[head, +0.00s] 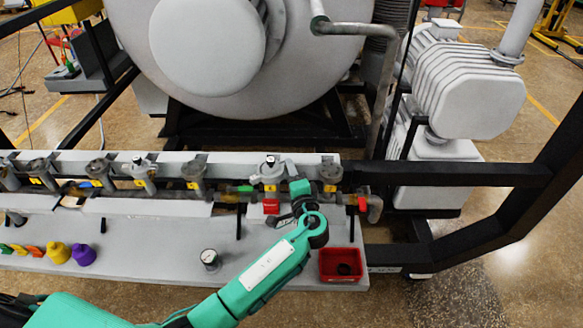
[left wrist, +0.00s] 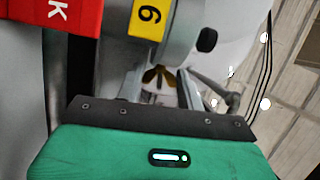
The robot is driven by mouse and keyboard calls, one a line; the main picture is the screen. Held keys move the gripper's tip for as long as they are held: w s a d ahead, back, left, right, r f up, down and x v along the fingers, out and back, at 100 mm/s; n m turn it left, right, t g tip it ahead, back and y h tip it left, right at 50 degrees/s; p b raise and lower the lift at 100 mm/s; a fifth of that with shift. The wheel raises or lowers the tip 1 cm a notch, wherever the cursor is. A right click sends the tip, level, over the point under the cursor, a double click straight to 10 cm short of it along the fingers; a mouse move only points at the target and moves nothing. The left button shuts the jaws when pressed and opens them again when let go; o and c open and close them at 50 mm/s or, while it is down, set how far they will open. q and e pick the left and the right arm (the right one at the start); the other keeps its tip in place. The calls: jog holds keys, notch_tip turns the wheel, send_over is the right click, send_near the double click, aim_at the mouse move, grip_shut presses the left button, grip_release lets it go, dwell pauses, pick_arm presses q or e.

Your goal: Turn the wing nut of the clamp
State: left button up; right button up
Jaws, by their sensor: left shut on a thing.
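The brass wing nut (left wrist: 157,75) of the clamp shows in the left wrist view, between the two grey fingers of my left gripper (left wrist: 158,84). The fingers are shut on it. The grey clamp and pipe fitting with the yellow "6" label (left wrist: 147,18) are just beyond it. In the head view my left gripper (head: 288,184) is at the right side of the fitting with a yellow label (head: 269,187). The wing nut is too small or hidden to make out there. My right gripper is not in view.
A red tag (head: 271,206) hangs below the fitting. A red bin (head: 341,265), a gauge (head: 210,259), and yellow (head: 57,252) and purple (head: 83,254) pieces stand on the grey bench (head: 150,262). Other fittings line the pipe. A black frame (head: 455,174) stands at the right.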

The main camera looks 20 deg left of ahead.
pick_arm(q)
jog(key=shift+m+p, duration=0.4)
jog(key=shift+m, duration=0.3)
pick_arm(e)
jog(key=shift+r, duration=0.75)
pick_arm(q)
jog(key=o, duration=1)
jog(key=shift+s+d+f, duration=0.1)
jog(key=shift+s+d, duration=0.25)
jog(key=shift+s, duration=0.1)
jog(key=b+v, duration=0.4)
jog(key=v, duration=0.8)
jog(key=shift+s+d+r, duration=0.2)
jog(key=shift+s+r, duration=0.1)
jog(key=shift+r, duration=0.1)
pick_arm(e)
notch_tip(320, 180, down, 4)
